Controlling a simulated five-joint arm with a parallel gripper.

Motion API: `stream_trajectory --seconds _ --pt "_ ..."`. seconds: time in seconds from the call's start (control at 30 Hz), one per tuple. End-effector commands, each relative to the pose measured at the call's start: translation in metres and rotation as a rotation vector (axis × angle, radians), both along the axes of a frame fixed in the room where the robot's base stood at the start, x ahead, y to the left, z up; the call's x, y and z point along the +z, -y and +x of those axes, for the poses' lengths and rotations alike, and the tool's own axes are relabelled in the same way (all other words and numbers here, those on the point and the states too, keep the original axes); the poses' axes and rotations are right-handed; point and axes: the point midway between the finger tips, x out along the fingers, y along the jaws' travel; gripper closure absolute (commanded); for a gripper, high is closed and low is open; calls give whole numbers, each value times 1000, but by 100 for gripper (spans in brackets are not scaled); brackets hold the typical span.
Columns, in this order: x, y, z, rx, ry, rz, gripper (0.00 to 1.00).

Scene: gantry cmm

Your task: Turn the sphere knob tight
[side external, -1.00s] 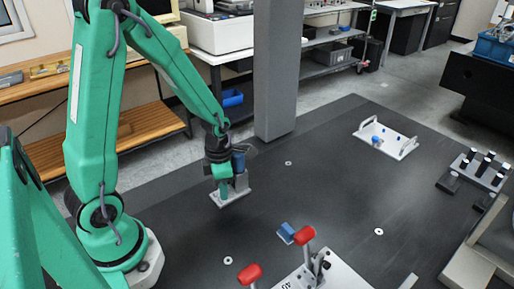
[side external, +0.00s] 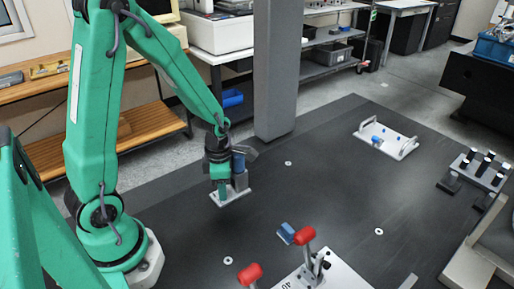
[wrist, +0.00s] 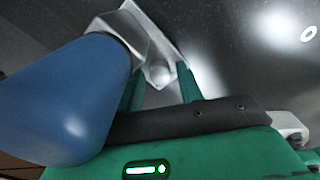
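The knob belongs to a metal fixture on a small light plate (side external: 231,198) on the dark table. In the side view my gripper (side external: 221,190) points down over that plate and hides the knob. A blue handle (wrist: 62,100) of the fixture rises close beside my gripper and fills the left of the wrist view.
Toggle clamps with red grips (side external: 304,235) stand at the front of the table. A white tray with handles (side external: 388,138) lies at the back right, and black pegs on a block (side external: 480,165) stand at the far right. A grey column (side external: 276,70) rises behind.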

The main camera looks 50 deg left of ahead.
Motion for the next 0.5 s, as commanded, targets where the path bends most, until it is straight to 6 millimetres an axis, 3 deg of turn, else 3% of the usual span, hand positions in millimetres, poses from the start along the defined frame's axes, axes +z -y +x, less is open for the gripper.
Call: stream_trajectory --seconds 0.5 --pt "4 0 1 1 3 1 55"
